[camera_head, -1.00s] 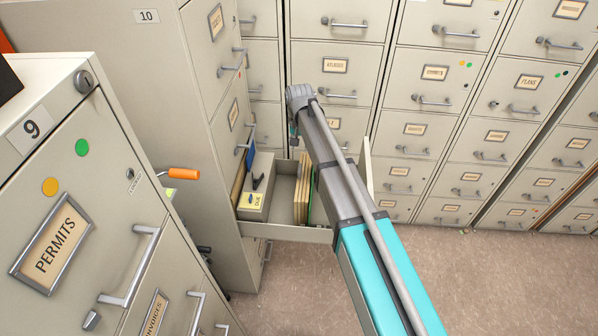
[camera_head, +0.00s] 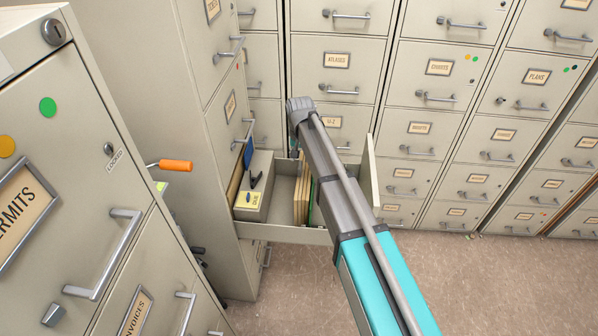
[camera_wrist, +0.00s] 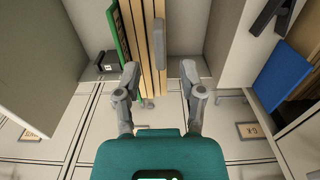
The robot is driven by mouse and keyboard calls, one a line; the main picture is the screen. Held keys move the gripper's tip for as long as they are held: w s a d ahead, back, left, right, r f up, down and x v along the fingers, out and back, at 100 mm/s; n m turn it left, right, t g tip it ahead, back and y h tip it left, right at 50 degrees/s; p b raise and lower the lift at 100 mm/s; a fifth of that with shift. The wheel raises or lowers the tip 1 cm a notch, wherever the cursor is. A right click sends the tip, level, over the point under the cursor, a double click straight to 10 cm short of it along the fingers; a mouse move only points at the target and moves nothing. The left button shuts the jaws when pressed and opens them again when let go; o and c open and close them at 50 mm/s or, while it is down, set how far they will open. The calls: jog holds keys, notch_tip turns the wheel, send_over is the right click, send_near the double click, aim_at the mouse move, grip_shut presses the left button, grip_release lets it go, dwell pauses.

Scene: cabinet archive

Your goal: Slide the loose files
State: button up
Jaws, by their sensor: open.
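An open drawer (camera_head: 290,234) stands out of the cabinet row in the head view. Tan files (camera_head: 302,190) stand upright in it, with a green file (camera_head: 316,208) on their right. In the wrist view the tan files (camera_wrist: 142,50) and green file (camera_wrist: 118,35) run up the picture's middle left. My gripper (camera_wrist: 160,72) is open and empty. Its left finger overlaps the files' lower end, and its right finger is to the right over a bare part of the drawer. Contact cannot be told. In the head view my arm hides part of the drawer.
Floor (camera_head: 290,290) is clear.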

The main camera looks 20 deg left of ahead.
aim_at(300, 165)
jog(key=shift+f+b, duration=2.2)
jog(key=shift+f, duration=0.35)
grip_shut()
